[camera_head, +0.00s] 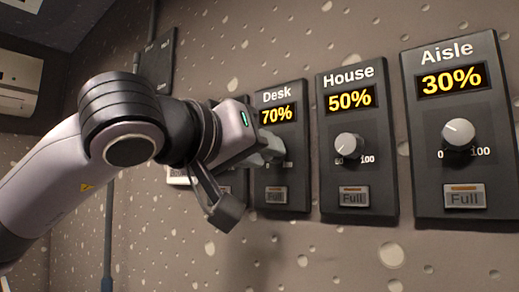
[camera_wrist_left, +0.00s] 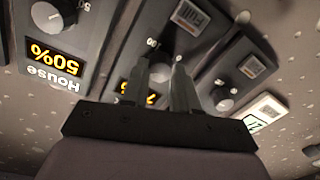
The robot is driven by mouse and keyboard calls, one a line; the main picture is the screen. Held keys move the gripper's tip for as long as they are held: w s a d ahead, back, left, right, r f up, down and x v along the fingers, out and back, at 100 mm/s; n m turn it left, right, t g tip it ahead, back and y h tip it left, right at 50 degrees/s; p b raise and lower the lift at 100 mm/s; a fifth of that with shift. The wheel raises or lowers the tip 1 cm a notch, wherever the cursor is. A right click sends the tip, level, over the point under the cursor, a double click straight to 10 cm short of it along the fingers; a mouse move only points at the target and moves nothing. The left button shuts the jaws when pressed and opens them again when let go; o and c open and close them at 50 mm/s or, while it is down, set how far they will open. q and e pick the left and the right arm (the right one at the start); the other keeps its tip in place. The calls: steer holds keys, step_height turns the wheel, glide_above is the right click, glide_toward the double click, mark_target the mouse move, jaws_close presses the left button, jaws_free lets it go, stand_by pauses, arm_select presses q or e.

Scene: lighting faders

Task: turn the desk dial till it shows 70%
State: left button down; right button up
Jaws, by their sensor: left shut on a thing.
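The Desk panel (camera_head: 284,180) is on the wall, and its yellow display (camera_head: 277,113) reads 70%. My left gripper (camera_head: 270,149) reaches it from the left and is shut on the Desk dial, which the fingers almost wholly hide in the head view. In the left wrist view, turned upside down, the two fingers of my left gripper (camera_wrist_left: 170,80) are at the Desk dial and partly cover the Desk display (camera_wrist_left: 125,86). The dial's pointer cannot be made out. My right gripper is not in view.
Right of Desk are the House panel (camera_head: 355,120) at 50% and the Aisle panel (camera_head: 455,110) at 30%, each with a dial and a Full button. The Desk Full button (camera_head: 276,196) is just below the fingers. Another dial (camera_wrist_left: 222,99) is close beside them.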

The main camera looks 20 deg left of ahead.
arm_select(q)
steer(key=shift+f, duration=0.1)
stand_by(0.3)
steer(key=c, duration=0.9)
jaws_free()
steer(key=shift+o, duration=0.2)
steer(key=b+v, duration=0.2)
steer(key=v, duration=0.5)
